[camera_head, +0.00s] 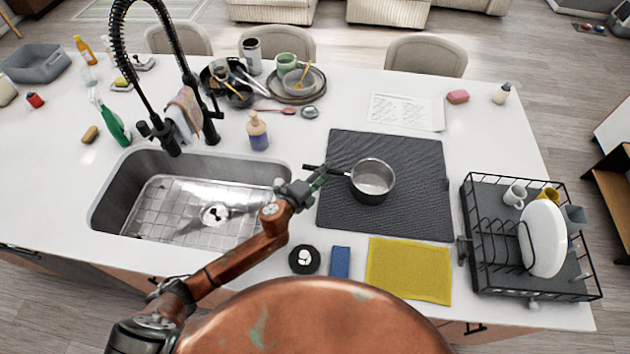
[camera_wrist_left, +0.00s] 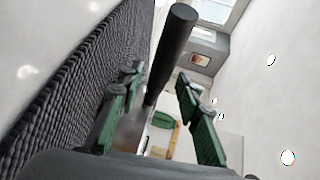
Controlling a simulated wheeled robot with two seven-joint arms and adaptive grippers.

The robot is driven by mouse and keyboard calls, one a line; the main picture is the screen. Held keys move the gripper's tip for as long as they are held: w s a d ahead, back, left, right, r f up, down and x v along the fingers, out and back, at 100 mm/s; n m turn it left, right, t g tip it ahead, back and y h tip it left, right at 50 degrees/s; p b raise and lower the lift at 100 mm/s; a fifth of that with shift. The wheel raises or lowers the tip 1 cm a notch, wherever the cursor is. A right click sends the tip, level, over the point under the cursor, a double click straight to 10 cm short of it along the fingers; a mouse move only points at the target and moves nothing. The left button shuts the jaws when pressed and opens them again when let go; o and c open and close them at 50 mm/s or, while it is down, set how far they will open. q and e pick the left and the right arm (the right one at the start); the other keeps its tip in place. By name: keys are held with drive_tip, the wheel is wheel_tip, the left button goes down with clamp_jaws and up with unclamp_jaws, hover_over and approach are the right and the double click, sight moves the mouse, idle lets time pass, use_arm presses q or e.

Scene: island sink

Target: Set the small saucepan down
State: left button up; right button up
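The small saucepan (camera_head: 372,182) is dark outside and pale inside. It stands upright and looks to rest on the dark grey ribbed mat (camera_head: 410,220), its black handle pointing left. My left gripper (camera_head: 319,177) is at the handle, near its free end. In the left wrist view the dark handle (camera_wrist_left: 172,55) passes between the green fingers (camera_wrist_left: 158,95). The fingers are apart, with a clear gap on the right finger's side, so the gripper is open. The pan's body is not clear in that view. My right gripper is not in view.
The sink (camera_head: 190,205) lies left of the mat. A yellow cloth (camera_head: 408,270), a blue sponge (camera_head: 340,262) and a round black item (camera_head: 304,260) lie in front. A dish rack (camera_head: 480,285) stands at the right, a paper sheet (camera_head: 405,111) behind. The mat around the pan is clear.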

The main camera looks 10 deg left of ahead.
use_arm(q)
drive_tip(key=v, duration=1.1)
drive_tip(key=shift+f, duration=0.1)
idle(0.8)
idle(0.8)
